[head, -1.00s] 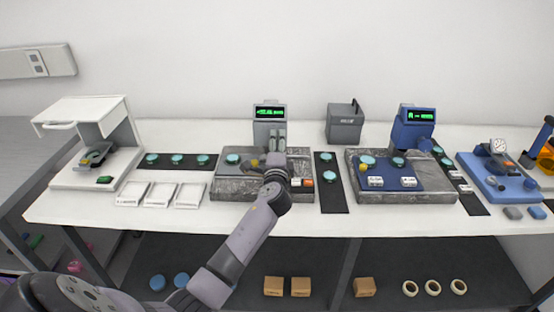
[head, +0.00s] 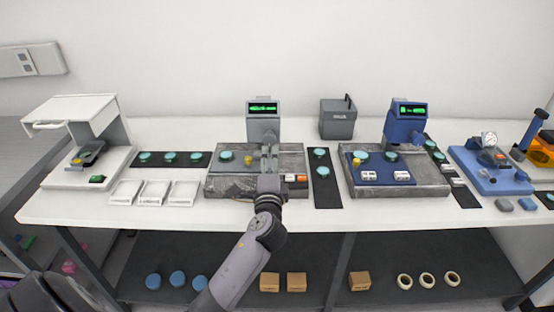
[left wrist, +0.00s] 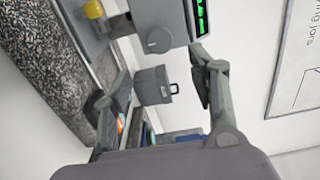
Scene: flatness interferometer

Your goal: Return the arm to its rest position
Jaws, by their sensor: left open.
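My left arm rises from the bottom of the head view. Its left gripper (head: 269,157) is in front of the grey instrument and over the near part of its granite plate. In the left wrist view the two fingers (left wrist: 155,75) stand wide apart with nothing between them. The grey instrument (head: 263,122) has a green-lit display, and its granite plate (head: 225,185) carries a teal disc (head: 225,156). My right gripper is not in view.
A white hooded device (head: 75,120) and white trays (head: 184,193) stand to the left. A blue instrument (head: 408,120) on another granite plate (head: 425,192) stands to the right. A grey bin (head: 338,121) is at the back. The bench's front strip (head: 100,215) is mostly clear.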

